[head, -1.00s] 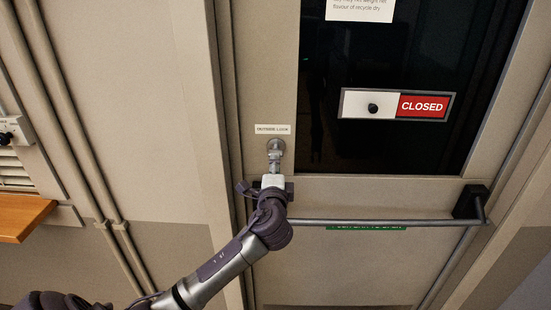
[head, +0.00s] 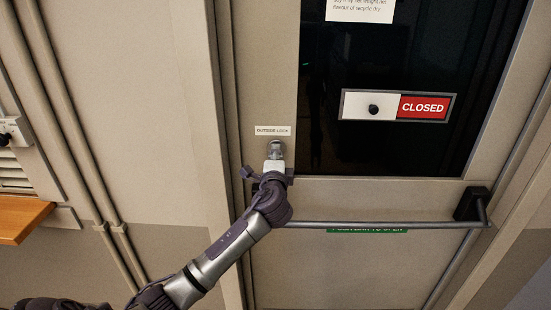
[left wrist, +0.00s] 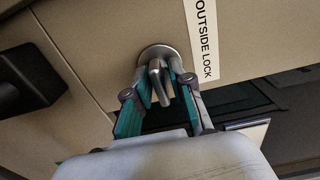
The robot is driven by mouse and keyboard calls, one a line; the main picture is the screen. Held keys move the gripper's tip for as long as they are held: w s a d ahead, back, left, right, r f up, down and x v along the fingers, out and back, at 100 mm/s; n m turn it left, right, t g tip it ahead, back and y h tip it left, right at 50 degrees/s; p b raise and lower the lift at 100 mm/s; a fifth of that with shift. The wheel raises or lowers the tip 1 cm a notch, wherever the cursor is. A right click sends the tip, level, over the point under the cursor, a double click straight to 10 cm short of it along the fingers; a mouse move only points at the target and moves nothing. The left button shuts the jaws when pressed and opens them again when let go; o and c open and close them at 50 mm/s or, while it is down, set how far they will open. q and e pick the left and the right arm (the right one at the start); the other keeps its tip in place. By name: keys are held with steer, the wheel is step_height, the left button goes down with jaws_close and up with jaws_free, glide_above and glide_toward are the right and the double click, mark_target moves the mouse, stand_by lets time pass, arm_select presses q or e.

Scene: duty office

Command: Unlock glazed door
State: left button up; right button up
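The glazed door (head: 345,260) stands shut in the head view, with a dark glass pane (head: 410,50). Its lock (head: 276,146) is a round metal rosette with a small turn-piece, under a label (head: 272,130) reading OUTSIDE LOCK. The lock also shows in the left wrist view (left wrist: 157,75), with the label (left wrist: 203,38) to its right. My left gripper (head: 275,157) is at the lock. In the left wrist view its two fingers (left wrist: 161,82) are apart, one on each side of the turn-piece. I cannot tell whether they touch it. My right gripper is out of view.
A push bar (head: 385,223) crosses the door below the lock, with a black end bracket (head: 472,203) and a green sign (head: 367,231) under it. A red-and-white CLOSED slider (head: 397,105) sits on the glass. Pipes and a wooden ledge (head: 22,216) are at left.

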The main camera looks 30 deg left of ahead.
arm_select(q)
jaws_close()
steer(key=shift+f+n+b, duration=0.25)
steer(key=shift+n+b, duration=0.6)
steer(key=shift+n, duration=0.05)
steer(key=n+b, duration=0.2)
steer(key=n, duration=0.1)
steer(key=shift+r+n+b, duration=0.1)
steer(key=shift+n+b, duration=0.25)
steer(key=shift+n, duration=0.35)
steer(key=shift+r, duration=0.1)
